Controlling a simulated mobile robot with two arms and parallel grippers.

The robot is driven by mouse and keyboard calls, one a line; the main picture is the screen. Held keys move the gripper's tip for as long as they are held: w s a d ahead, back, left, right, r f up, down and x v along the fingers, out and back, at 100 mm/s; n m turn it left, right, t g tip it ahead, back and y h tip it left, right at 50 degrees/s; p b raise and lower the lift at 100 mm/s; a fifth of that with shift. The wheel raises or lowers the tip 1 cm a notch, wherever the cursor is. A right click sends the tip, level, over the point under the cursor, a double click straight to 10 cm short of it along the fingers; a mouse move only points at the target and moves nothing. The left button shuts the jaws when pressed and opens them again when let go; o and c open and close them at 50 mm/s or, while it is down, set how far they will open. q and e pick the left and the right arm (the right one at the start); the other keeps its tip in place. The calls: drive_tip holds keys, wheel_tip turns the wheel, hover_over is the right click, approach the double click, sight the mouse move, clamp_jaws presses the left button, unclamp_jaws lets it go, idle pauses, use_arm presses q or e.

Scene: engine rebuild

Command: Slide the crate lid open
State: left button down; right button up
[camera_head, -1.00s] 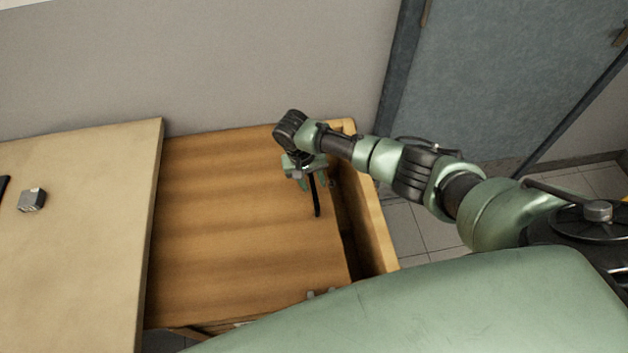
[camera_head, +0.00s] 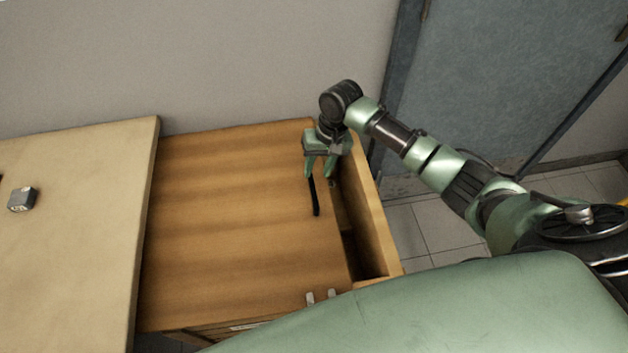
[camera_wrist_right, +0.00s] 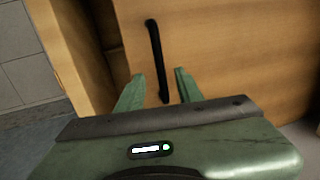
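The crate (camera_head: 373,215) stands beside the table, its lid (camera_head: 230,220) a flat brown wooden panel. A gap shows between the lid's right edge and the crate's right wall. A black bar handle (camera_head: 315,196) is on the lid near that edge. My right gripper (camera_head: 321,174) is over the far end of the handle, fingers pointing down. In the right wrist view the handle (camera_wrist_right: 154,50) runs between the spread fingers of my right gripper (camera_wrist_right: 156,82), with space on both sides; I cannot tell whether they touch it. My left gripper is not in view.
A pale table (camera_head: 70,220) adjoins the crate's left side and carries a small grey metal block (camera_head: 22,198). A wall is behind the crate and a blue-grey door (camera_head: 500,80) is at the back right. Tiled floor is free to the right.

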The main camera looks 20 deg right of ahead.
sight(313, 185)
drive_tip(key=shift+w+a+f, duration=0.1)
drive_tip(key=shift+a+f, duration=0.05)
drive_tip(key=shift+f, duration=0.75)
drive_tip(key=shift+s+a+f, duration=0.1)
drive_tip(key=shift+a+f, duration=0.1)
drive_tip(key=shift+f, duration=0.75)
drive_tip(key=shift+w+a+f, duration=0.1)
drive_tip(key=shift+a+f, duration=0.05)
drive_tip(key=shift+f, duration=0.75)
clamp_jaws()
